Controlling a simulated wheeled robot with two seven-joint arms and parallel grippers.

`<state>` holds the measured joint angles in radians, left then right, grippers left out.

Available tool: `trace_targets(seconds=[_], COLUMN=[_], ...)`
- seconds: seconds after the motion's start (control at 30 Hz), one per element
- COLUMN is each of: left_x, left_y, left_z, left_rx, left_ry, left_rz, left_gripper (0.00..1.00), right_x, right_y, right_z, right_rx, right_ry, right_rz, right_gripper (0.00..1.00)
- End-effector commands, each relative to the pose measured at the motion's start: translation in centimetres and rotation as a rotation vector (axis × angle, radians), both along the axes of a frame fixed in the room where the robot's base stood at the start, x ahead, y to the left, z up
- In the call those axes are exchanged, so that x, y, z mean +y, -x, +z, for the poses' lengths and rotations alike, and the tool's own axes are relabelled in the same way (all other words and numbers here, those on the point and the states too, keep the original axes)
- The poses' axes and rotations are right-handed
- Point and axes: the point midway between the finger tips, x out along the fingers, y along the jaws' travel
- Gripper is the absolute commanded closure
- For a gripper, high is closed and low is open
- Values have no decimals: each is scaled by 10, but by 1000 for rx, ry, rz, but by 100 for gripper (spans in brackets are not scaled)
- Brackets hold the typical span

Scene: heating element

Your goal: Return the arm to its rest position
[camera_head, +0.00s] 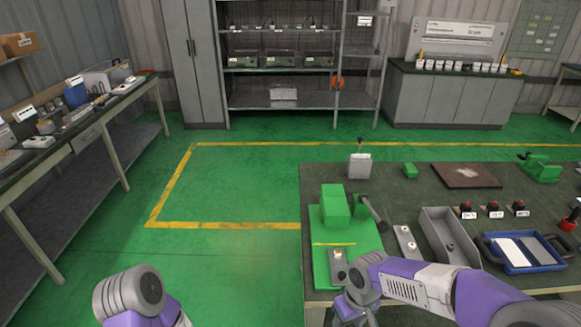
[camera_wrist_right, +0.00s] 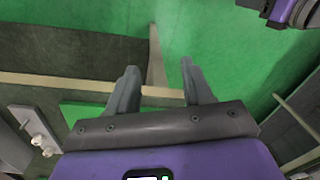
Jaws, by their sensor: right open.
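My right arm (camera_head: 425,283) is purple and grey and reaches in from the lower right over the front of the workbench. Its wrist end is near the front left corner of the bench, by a green machine (camera_head: 335,203). In the right wrist view my right gripper (camera_wrist_right: 160,78) has its two grey fingers spread apart with nothing between them. The bench edge and green floor show beyond the fingers. My left arm (camera_head: 140,292) shows only as a grey and purple link at the bottom left. Its gripper is out of the picture.
The workbench (camera_head: 390,188) carries a grey metal bin (camera_head: 448,238), a blue tray (camera_head: 522,252), several red buttons (camera_head: 493,208) and a brown plate (camera_head: 464,176). A side table (camera_head: 60,150) stands at the left. Open green floor (camera_head: 230,200) lies between them.

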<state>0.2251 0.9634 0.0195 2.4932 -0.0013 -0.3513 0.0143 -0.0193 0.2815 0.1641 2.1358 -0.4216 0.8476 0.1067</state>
Motion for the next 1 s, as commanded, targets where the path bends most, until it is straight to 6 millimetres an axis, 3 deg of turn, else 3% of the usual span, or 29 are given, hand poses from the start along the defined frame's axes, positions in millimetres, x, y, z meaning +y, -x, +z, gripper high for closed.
trace_targets(seconds=[0.33,0.6,0.8,1.0], left_x=[0,0,0,0], left_y=[-1,-1,-1,-1], left_z=[0,-1,0,0], left_rx=[-2,-2,-2,-2], left_ry=[0,0,0,0], left_rz=[0,0,1,1], left_gripper=[57,57,57,57], right_x=[34,51,46,43], right_y=[18,67,98,105], right_z=[-101,-205,-243,-251], right_rx=[63,95,82,69], right_ry=[-198,-314,-298,-286], right_rz=[-135,-419,-566,-602], right_gripper=[49,49,49,49])
